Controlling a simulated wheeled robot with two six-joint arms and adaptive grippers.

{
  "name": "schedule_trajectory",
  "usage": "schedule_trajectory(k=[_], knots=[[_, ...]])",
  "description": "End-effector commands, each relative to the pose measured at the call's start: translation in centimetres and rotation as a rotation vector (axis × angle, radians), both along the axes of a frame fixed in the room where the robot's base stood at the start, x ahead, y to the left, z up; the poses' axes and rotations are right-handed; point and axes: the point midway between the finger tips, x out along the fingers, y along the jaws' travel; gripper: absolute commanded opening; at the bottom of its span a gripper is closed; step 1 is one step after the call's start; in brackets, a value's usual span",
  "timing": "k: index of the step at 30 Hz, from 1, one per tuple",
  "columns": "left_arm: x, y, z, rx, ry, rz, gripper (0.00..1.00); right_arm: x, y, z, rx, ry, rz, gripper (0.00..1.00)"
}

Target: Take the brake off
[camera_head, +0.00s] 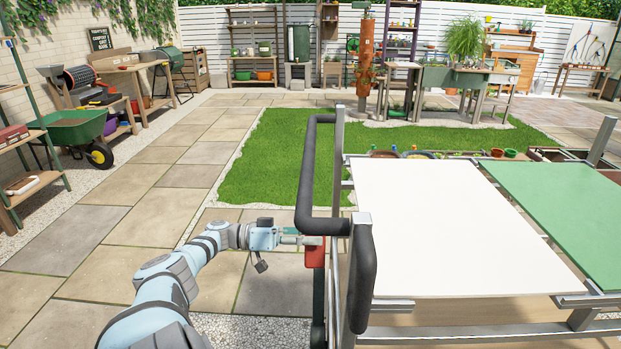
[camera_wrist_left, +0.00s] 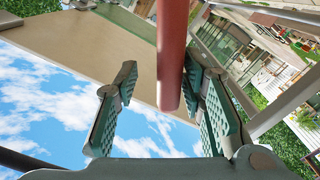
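The brake lever is a red piece (camera_head: 315,254) on the near left post of the trolley, under the black handle. In the left wrist view it is a red-brown rod (camera_wrist_left: 172,50) coming down from the top, with its rounded end between my fingers. My left gripper (camera_head: 297,239) is level with the lever, at its left side in the head view. In the left wrist view the gripper (camera_wrist_left: 160,88) is open, its green ridged fingers apart on both sides of the rod. The rod is closer to the right finger; contact is unclear. My right gripper is not in view.
The trolley's black push handle (camera_head: 306,180) rises just above and beside my left gripper. A white panel (camera_head: 440,225) and a green panel (camera_head: 560,205) form its top. Paving (camera_head: 150,210) to the left is clear; a green wheelbarrow (camera_head: 75,128) stands farther off.

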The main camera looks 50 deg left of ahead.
Motion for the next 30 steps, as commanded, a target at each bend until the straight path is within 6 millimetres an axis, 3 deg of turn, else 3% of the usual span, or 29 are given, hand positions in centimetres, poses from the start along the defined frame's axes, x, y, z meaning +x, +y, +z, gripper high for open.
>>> schedule_trajectory(k=[6, 10, 30], knots=[[-0.1, 0.0, 5.5, 0.005, 0.011, -0.006, 0.37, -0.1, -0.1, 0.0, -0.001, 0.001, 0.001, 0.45], [-0.1, 0.0, 7.1, 0.002, 0.007, -0.003, 0.37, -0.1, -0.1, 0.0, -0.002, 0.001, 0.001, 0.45], [0.0, 0.1, 7.5, 0.018, -0.012, 0.001, 0.37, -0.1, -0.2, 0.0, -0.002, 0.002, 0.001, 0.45]])
